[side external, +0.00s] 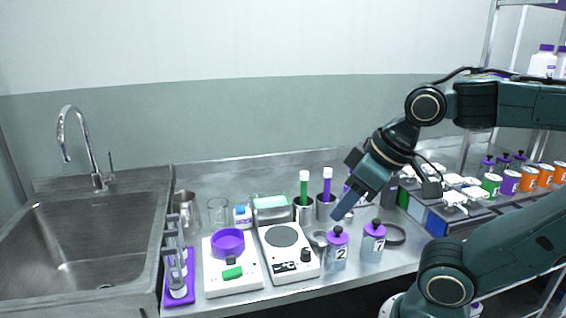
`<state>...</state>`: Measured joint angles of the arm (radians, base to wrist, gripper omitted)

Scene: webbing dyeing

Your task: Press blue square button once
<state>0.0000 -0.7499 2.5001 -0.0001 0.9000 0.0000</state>
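A blue square panel (436,222) shows on the front of a long dark unit at the right of the counter; it looks like the blue square button, but its detail is too small to be sure. A green square panel (416,208) sits beside it on the left. My gripper (346,207) points down and left above the counter, left of the blue panel and apart from it. It hangs over the area behind the two purple-lidded jars. Its fingertips look like one dark block, so I cannot tell whether they are open. I see nothing held.
Jars marked 2 (336,250) and 1 (373,242) stand below my gripper. A hotplate (291,258), a scale with a purple bowl (229,242) and steel cups with green and purple handles stand left. A sink (90,240) is at far left. Small coloured cans line the right.

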